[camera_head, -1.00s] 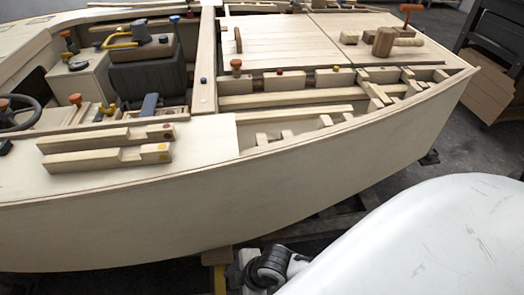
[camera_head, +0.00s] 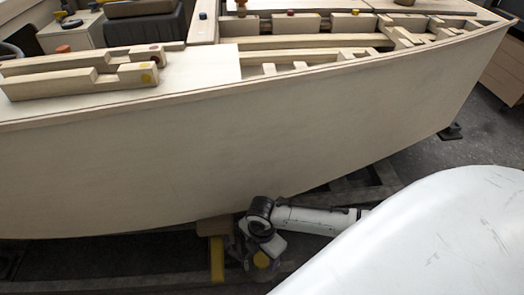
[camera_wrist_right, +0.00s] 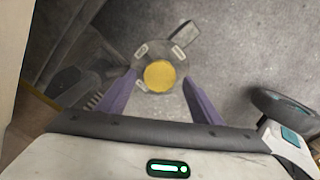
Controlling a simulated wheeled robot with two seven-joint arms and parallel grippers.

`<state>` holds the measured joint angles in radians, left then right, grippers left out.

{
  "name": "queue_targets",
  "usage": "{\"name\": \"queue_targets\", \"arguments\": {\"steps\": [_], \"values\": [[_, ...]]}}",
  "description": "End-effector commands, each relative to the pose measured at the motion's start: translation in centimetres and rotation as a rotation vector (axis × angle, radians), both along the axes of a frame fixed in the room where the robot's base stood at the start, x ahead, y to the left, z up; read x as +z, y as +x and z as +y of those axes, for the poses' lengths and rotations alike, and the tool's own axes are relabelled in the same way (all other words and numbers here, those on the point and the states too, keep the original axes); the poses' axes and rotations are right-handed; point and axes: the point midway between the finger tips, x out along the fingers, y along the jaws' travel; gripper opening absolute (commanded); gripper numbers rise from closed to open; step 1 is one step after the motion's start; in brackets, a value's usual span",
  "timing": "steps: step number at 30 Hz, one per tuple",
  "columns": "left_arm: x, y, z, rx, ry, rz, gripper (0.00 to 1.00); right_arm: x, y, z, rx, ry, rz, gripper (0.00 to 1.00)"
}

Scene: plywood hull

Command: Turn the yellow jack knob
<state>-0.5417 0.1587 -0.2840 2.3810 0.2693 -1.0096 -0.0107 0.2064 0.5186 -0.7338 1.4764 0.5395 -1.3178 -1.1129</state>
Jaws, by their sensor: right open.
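The yellow jack knob (camera_wrist_right: 159,75) shows in the right wrist view as a round yellow disc on a grey round plate with small pale labels. In the head view my right gripper (camera_head: 257,258) is small and dark at the knob, beneath the hull's side. My left gripper is not in view.
The plywood hull (camera_head: 250,140) stands above my right arm, its lower edge close to it. A yellow post (camera_head: 217,260) stands left of the knob under the hull. Dark support beams (camera_head: 335,195) run beneath.

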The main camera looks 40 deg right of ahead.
Motion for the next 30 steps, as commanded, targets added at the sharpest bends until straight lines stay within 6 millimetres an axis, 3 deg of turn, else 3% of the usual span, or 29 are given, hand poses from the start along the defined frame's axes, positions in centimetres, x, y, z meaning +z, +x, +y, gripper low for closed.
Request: {"name": "queue_targets", "arguments": {"steps": [4, 14, 21, 30], "values": [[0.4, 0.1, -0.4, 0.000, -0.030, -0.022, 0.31, -1.6, 0.0, 0.0, -0.001, 0.000, -0.001, 0.60], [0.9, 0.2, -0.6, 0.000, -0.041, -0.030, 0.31, -1.8, 0.0, 0.0, -0.001, 0.000, -0.002, 0.60], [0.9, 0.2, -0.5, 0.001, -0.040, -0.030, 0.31, -1.8, 0.0, 0.0, -0.001, 0.001, -0.001, 0.21], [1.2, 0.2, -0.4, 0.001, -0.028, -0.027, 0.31, -1.5, 0.0, 0.1, -0.030, 0.002, -0.001, 0.19]]}}
